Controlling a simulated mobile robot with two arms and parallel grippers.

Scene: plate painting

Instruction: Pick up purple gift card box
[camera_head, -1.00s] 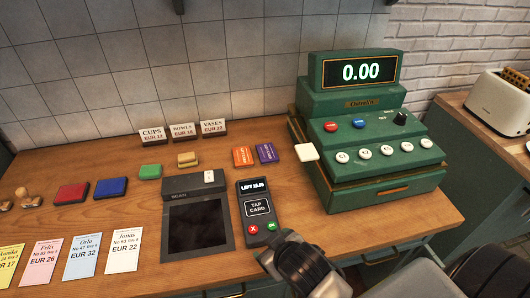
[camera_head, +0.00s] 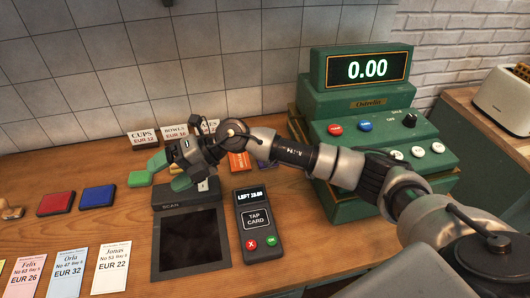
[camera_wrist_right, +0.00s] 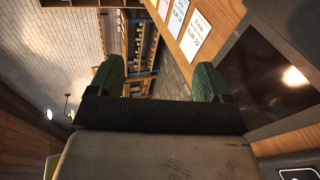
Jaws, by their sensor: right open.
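The purple gift card box (camera_head: 265,164) lies on the counter beside the orange box (camera_head: 239,162). In the head view my right arm passes in front of it and hides most of it. My right gripper (camera_head: 168,171) is left of both boxes, above the scanner's back edge, with its green fingertips pointing left. The right wrist view shows the fingers (camera_wrist_right: 158,80) spread apart with nothing between them. The purple box does not show in that view. My left gripper is not in view.
The scanner (camera_head: 190,239) and card terminal (camera_head: 258,220) stand in front. Red (camera_head: 55,203), blue (camera_head: 97,197) and green (camera_head: 138,179) pads lie to the left. Price signs (camera_head: 143,138) stand behind, partly covered by my gripper. The green cash register (camera_head: 354,106) stands at the right.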

